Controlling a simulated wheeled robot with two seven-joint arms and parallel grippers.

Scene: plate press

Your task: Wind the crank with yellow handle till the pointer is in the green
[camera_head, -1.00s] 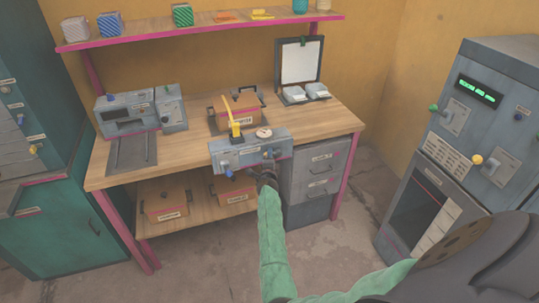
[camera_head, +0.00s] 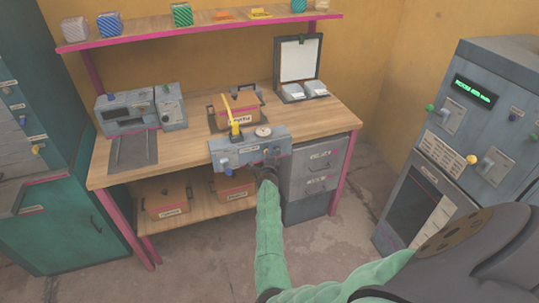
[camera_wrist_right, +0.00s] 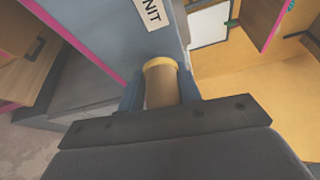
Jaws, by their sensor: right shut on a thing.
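The grey press unit (camera_head: 228,150) stands at the front edge of the wooden bench, with a round dial (camera_head: 263,132) on top. The dial's pointer and green zone are too small to read. My right gripper (camera_head: 267,172) is at the unit's front right. In the right wrist view its blue fingers are shut on the crank's handle (camera_wrist_right: 161,88), a brownish cylinder with a yellow end, beside the unit's grey-blue face (camera_wrist_right: 115,32). The crank arm is hidden in the head view by my gripper. My left gripper is not in view.
A yellow upright lever (camera_head: 235,122) rises from the unit's top, and a blue knob (camera_head: 226,164) is on its front left. A grey drawer cabinet (camera_head: 317,168) stands close right of my gripper. Another machine (camera_head: 143,110) is at the bench's left.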

